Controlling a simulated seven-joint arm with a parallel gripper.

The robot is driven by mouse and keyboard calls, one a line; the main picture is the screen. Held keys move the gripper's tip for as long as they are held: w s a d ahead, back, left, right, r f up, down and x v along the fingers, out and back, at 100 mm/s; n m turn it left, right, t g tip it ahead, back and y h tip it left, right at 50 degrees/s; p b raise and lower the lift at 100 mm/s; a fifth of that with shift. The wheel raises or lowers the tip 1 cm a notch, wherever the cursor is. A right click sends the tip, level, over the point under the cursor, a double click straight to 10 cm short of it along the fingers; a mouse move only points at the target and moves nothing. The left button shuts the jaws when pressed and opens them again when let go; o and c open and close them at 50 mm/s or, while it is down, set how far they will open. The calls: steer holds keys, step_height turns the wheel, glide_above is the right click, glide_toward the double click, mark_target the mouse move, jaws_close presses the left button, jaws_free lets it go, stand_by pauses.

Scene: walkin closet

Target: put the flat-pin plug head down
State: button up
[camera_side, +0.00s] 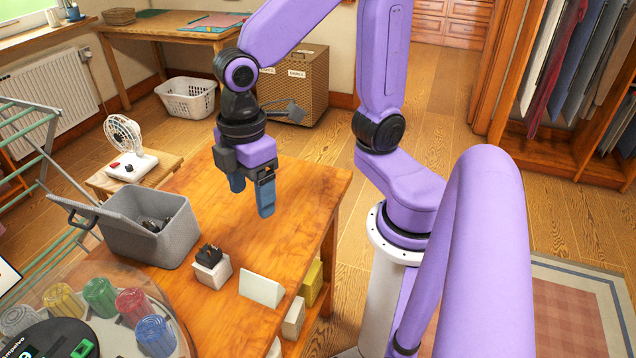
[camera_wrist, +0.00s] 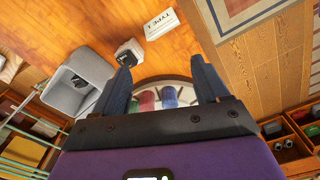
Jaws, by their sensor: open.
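A black plug head (camera_side: 209,254) sits on top of a small white block (camera_side: 212,272) near the front of the wooden table; it also shows in the wrist view (camera_wrist: 127,56), left of my fingers. Its pins are too small to make out clearly. My gripper (camera_side: 252,196) is open and empty, above the table, behind and to the right of the block in the side view. The two dark fingers (camera_wrist: 160,69) stand well apart in the wrist view. A grey lidded bin (camera_side: 165,238) left of the block is open, with dark items inside that I cannot identify.
A white card (camera_side: 261,289) stands right of the block; in the wrist view it reads "TYPE I" (camera_wrist: 161,24). A round clear-covered tray (camera_side: 180,335) with several coloured cups is at front left. A white fan (camera_side: 126,146) stands behind the bin. The table's back right is clear.

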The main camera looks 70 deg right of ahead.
steer(key=s+d+f, duration=0.1)
steer(key=s+d, duration=0.5)
steer(key=s, duration=0.3)
steer(key=shift+s, duration=0.25)
